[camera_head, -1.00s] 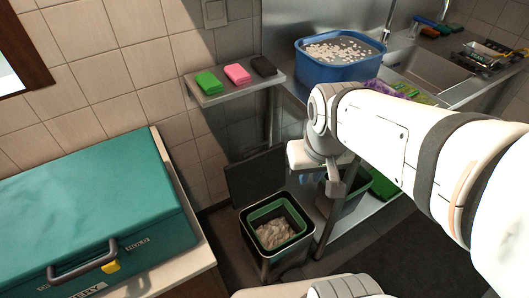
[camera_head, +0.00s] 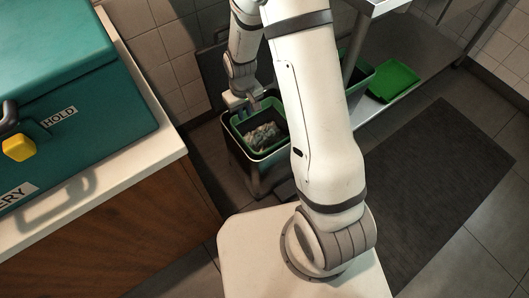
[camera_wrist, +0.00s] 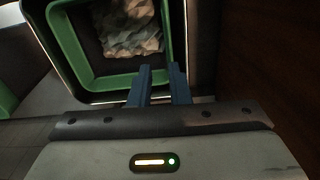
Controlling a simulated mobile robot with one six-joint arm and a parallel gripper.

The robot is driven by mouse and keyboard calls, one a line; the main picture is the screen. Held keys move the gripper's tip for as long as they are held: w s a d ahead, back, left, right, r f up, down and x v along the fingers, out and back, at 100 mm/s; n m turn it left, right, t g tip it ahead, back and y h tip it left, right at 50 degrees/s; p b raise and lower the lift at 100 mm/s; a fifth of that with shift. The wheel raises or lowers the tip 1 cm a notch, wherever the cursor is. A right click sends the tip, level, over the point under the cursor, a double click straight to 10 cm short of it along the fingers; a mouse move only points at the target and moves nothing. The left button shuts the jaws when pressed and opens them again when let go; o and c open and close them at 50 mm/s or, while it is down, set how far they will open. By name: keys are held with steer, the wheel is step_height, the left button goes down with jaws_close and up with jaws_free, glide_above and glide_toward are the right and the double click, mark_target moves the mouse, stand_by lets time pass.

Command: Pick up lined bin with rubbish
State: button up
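A green inner bin (camera_head: 236,127) sits inside a dark square outer bin (camera_head: 243,160) on the floor, with crumpled pale rubbish (camera_head: 262,136) in it. My gripper (camera_head: 243,103) is at the bin's back left rim in the head view, pointing down. In the wrist view my gripper (camera_wrist: 160,72) shows two dark fingers with a gap between them, so it is open. Its fingertips overlap the near rim of the green inner bin (camera_wrist: 100,83), close to a corner. I cannot tell whether they touch it. The rubbish (camera_wrist: 128,28) lies beyond the fingertips.
A counter (camera_head: 150,115) with a large teal box (camera_head: 60,75) stands at the left. A metal shelf (camera_head: 385,105) with a green tray (camera_head: 393,82) and another green-rimmed bin (camera_head: 360,78) is right of the bin. A dark mat (camera_head: 440,190) covers the right floor.

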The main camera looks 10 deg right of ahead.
steer(key=b, duration=0.3)
glide_toward(243, 146)
steer(key=shift+d+f+n, duration=0.1)
steer(key=shift+d+n, duration=0.1)
steer(key=shift+n, duration=0.1)
step_height(243, 146, down, 6)
steer(key=b, duration=0.2)
steer(key=shift+a+b, duration=0.15)
steer(key=shift+b, duration=0.25)
steer(key=shift+r, duration=0.2)
steer(key=shift+c, duration=0.5)
jaws_close()
